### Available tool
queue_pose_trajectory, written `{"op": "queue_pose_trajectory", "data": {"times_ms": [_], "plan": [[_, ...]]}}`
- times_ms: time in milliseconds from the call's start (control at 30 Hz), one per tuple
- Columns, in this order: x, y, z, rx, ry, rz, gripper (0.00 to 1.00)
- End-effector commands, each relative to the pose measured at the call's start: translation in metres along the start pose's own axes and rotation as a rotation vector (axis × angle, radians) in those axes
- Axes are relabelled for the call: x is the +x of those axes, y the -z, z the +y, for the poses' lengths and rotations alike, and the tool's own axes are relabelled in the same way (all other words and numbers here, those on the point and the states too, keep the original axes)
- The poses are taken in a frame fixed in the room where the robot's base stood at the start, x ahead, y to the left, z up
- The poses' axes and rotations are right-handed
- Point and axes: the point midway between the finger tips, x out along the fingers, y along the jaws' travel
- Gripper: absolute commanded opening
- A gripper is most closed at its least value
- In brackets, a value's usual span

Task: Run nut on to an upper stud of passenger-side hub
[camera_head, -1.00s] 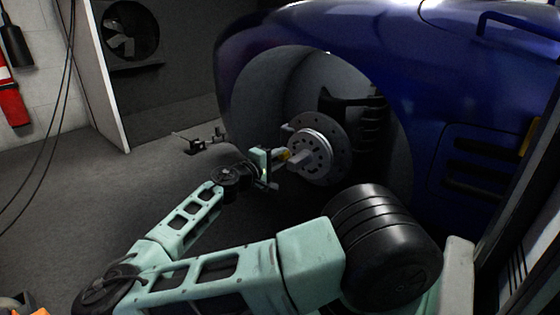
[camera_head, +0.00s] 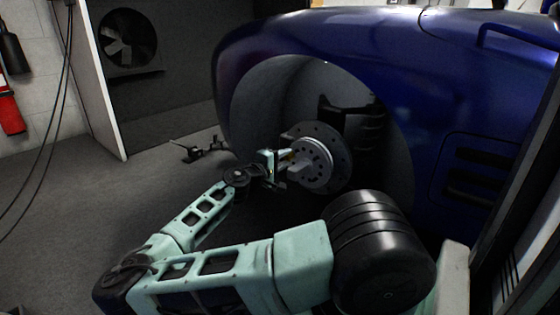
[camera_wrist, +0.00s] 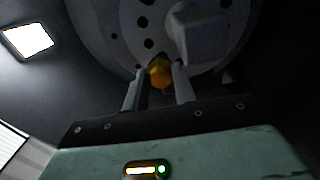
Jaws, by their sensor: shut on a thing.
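The hub (camera_head: 313,163) is a pale round face with a ring of dark holes and a square central block, in front of a dark brake disc (camera_head: 338,140) inside the wheel arch. My gripper (camera_head: 287,160) is at the left side of the hub face. In the wrist view my gripper (camera_wrist: 158,80) is shut on a yellow-orange nut (camera_wrist: 159,72), which sits between the fingertips close to the hub face (camera_wrist: 150,22). The nut lies below a line of dark holes and left of the central block (camera_wrist: 200,35). The stud is hidden, and I cannot tell whether the nut touches it.
The blue car body (camera_head: 420,70) surrounds the wheel arch. A dark suspension spring (camera_head: 365,125) stands behind the disc. A low metal stand (camera_head: 203,149) is on the floor at left, before a wall fan (camera_head: 128,38). The floor at left is mostly clear.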

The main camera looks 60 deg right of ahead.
Motion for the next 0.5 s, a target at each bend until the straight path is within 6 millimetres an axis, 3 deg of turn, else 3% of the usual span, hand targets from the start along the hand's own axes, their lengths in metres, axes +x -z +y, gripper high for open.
{"op": "queue_pose_trajectory", "data": {"times_ms": [500], "plan": [[0.0079,0.0,0.0,-0.001,0.0,0.0,0.0]]}}
